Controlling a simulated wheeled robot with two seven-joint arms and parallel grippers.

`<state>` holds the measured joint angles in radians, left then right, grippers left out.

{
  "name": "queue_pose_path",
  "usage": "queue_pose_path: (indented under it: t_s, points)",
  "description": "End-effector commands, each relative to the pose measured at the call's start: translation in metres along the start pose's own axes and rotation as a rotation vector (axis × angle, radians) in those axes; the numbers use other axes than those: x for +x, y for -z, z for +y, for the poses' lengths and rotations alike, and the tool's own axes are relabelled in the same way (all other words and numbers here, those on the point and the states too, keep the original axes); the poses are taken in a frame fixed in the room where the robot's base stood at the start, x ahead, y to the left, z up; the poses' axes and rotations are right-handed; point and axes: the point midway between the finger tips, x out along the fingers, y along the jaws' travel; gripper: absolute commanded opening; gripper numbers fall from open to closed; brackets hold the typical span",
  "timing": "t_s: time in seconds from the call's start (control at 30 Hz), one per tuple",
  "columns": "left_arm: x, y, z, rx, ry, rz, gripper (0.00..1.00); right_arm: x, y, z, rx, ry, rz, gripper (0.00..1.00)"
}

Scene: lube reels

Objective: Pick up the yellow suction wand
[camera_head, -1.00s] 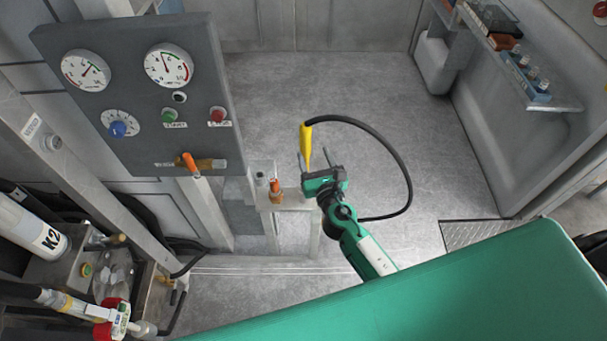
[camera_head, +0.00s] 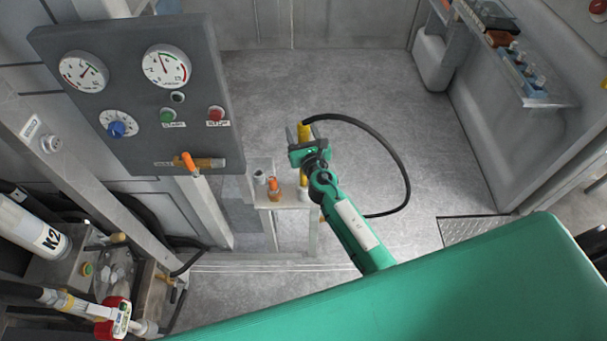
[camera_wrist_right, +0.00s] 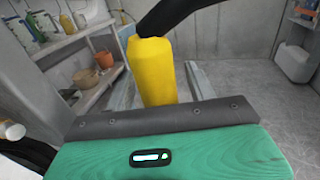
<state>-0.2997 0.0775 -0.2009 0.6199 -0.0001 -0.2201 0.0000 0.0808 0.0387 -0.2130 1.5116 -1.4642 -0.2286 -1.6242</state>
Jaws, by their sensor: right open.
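The yellow suction wand (camera_head: 304,131) stands roughly upright with a black hose (camera_head: 382,146) looping from its top to the right and down. My right gripper (camera_head: 300,134) is open, with its fingers on either side of the wand's upper part. In the right wrist view the wand (camera_wrist_right: 153,72) stands between the two open grey fingers (camera_wrist_right: 160,88), with visible space on its right side. The gripper body hides much of the wand's lower part in the head view. My left gripper is not in view.
A small stand (camera_head: 285,200) with an orange-topped bottle (camera_head: 274,187) is just left of my right arm. A grey gauge panel (camera_head: 140,95) stands at the left. A shelf (camera_head: 535,85) with bottles is at the upper right. The floor behind the wand is clear.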

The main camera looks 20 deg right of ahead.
Motion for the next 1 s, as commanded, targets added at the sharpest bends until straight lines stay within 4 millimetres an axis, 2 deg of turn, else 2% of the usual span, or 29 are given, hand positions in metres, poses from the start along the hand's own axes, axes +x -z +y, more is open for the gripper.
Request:
queue_pose_path:
  t_s: [0.1,0.3,0.37,0.4,0.77,1.0]
  points:
    - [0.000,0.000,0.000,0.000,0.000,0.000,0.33,0.000,0.000,0.000,0.000,0.000,0.000,0.53]
    - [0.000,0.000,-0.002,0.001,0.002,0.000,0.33,0.000,0.000,0.000,0.000,0.000,-0.001,0.14]
    - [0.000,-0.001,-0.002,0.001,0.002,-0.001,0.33,0.000,0.000,0.000,0.000,0.000,-0.001,0.02]
    - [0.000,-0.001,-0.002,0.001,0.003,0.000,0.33,0.000,0.000,0.000,0.000,0.000,-0.001,0.00]
    - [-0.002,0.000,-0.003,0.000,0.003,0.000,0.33,0.000,-0.003,0.000,0.000,0.000,-0.002,0.00]
    - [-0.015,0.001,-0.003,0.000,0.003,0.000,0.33,0.000,-0.021,0.000,0.000,0.000,-0.004,0.00]
